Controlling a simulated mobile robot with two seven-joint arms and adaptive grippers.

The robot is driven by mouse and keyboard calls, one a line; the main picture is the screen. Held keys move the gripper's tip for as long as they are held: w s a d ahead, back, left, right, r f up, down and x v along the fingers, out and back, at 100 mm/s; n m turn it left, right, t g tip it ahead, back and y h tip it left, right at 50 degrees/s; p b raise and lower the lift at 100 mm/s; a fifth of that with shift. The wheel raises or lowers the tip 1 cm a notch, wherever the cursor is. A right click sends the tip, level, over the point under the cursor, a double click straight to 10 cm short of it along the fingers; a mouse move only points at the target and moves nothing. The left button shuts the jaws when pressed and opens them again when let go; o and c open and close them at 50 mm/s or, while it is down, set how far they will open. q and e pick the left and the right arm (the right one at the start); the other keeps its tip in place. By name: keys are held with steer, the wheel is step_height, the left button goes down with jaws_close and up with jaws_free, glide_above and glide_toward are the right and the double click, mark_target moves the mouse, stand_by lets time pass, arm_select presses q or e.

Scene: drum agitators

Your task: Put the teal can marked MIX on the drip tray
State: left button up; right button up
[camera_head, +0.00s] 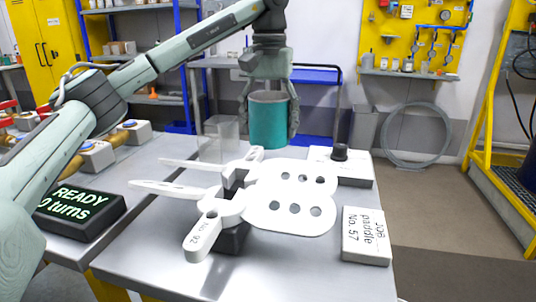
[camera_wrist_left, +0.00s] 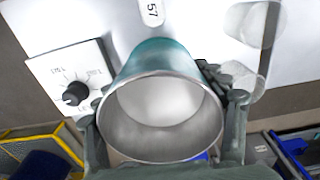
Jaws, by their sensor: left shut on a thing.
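The teal can (camera_head: 268,122) is held upright in the air above the far part of the bench. My left gripper (camera_head: 268,108) comes down from above and is shut on it, one finger on each side. In the left wrist view the can (camera_wrist_left: 160,115) shows its open top and pale, empty-looking inside, between the fingers. No MIX mark is readable on the side I see. I cannot make out the drip tray for certain in either view. My right gripper is not in view.
White paddles with holes (camera_head: 290,207) spread across the bench on a dark stand. A clear container (camera_head: 219,138) stands left of the can. A white box with a dark knob (camera_head: 341,167), a paddle No. 57 job block (camera_head: 366,236) and a READY display (camera_head: 80,212) surround them.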

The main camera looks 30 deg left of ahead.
mark_target(269, 147)
arm_select(q)
steer(key=shift+f, duration=2.55)
steer(key=o, duration=1.1)
steer(key=shift+f, duration=0.15)
steer(key=shift+c, duration=0.2)
steer(key=o, duration=0.5)
steer(key=shift+c, duration=0.2)
